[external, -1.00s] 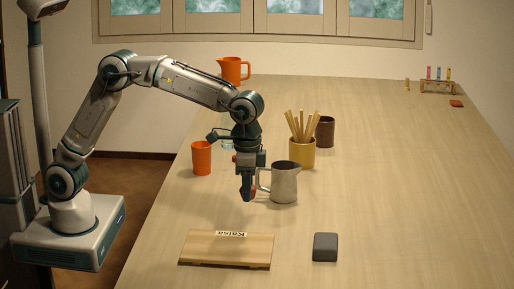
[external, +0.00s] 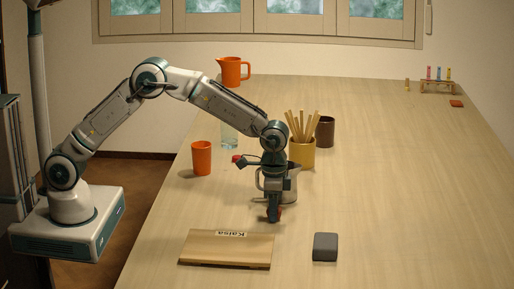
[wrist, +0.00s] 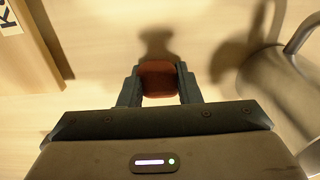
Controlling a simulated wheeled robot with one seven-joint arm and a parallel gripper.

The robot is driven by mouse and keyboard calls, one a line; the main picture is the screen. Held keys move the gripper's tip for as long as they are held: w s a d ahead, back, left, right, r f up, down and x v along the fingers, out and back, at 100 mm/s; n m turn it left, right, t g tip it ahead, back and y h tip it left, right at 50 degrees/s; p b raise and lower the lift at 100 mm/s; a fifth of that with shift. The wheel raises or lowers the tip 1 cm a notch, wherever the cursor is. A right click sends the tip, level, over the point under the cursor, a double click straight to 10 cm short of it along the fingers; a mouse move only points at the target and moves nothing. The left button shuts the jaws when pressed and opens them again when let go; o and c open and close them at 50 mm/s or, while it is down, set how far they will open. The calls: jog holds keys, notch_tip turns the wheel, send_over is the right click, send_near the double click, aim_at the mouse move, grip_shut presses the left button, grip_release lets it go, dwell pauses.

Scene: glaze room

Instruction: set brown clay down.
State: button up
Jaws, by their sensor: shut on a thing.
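The brown clay (wrist: 158,80) is a small reddish-brown block between the two fingers in the wrist view. My gripper (wrist: 159,88) is shut on it, with a finger on each side. In the external view my gripper (external: 273,215) points down in front of the metal pitcher, behind and right of the wooden board. A shadow of the gripper falls on the table ahead of the clay in the wrist view. The clay seems to be above the table, but its height is hard to tell.
The wooden board (external: 225,252) with a name label lies at front left. A grey block (external: 325,247) lies at front right. The metal pitcher (external: 293,183) is partly hidden behind my gripper. An orange cup (external: 201,158) and a yellow holder (external: 302,155) with sticks stand farther back.

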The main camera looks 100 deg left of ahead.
jog(key=shift+f, duration=0.15)
jog(key=o, duration=1)
